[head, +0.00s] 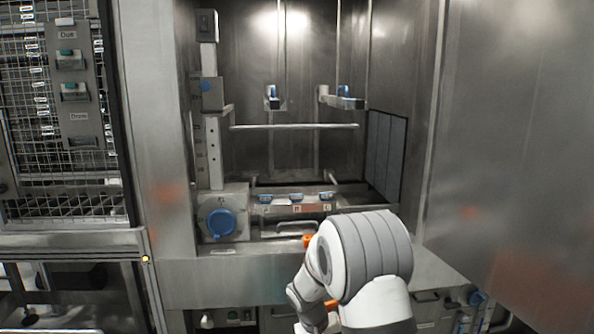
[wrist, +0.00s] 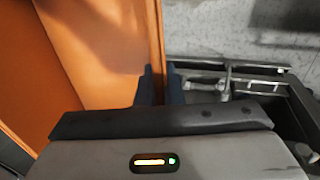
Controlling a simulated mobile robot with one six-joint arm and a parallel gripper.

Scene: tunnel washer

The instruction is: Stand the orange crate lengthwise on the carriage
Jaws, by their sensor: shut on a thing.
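The orange crate (wrist: 95,50) fills the left of the wrist view, with its inside and one wall showing. My gripper (wrist: 161,84) is shut on the crate's wall, a dark blue finger on each side of it. In the head view, only small orange bits of the crate (head: 308,240) show beside my arm; the rest of it and my gripper are hidden there. What looks like the carriage (head: 296,209), a low metal frame with blue clips, sits at the front of the washer chamber. I cannot tell whether the crate touches it.
A steel door panel (head: 510,130) stands at the right of the chamber. A post with a blue knob (head: 221,222) stands at its left. A wire rack (head: 40,130) is farther left. In the wrist view, a dark frame with metal fittings (wrist: 228,84) lies right of the crate.

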